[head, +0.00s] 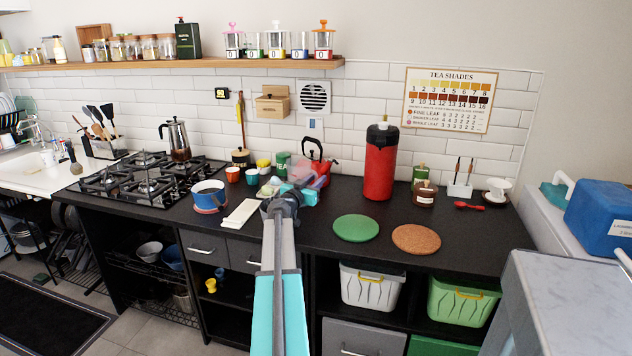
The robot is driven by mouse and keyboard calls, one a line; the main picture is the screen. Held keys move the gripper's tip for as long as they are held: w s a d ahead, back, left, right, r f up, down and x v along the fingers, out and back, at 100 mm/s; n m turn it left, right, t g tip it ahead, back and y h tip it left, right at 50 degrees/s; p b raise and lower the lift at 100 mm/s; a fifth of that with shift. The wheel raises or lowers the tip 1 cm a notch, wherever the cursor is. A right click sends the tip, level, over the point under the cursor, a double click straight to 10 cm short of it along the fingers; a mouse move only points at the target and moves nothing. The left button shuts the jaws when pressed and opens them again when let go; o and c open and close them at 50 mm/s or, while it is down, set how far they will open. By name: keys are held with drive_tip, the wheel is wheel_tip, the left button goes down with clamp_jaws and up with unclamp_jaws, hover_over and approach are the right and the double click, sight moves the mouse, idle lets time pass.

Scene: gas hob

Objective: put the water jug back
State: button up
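My gripper (286,194) reaches over the black counter in the middle of the head view. My own wrist and arm hide much of it, so I cannot see whether its fingers are open or shut. A translucent pinkish shape (301,171) shows just beyond it, overlapping the red kettle (322,168). It may be the water jug, but it is too small and covered to be sure. I cannot tell whether my gripper touches it.
A blue pot (209,193) and a pale board (241,214) lie left of my gripper. A green round mat (356,228) and a cork mat (416,239) lie bare to the right. A tall red flask (380,172) stands behind them. The gas hob (146,181) is further left.

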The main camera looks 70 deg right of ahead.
drive_tip(key=shift+a+r+p, duration=0.1)
drive_tip(key=shift+r+p, duration=0.05)
drive_tip(key=shift+p, duration=0.15)
drive_tip(key=w+a+b, duration=0.1)
drive_tip(key=a+b, duration=0.1)
drive_tip(key=a, duration=0.9)
drive_tip(key=shift+w+a, duration=0.35)
idle(0.9)
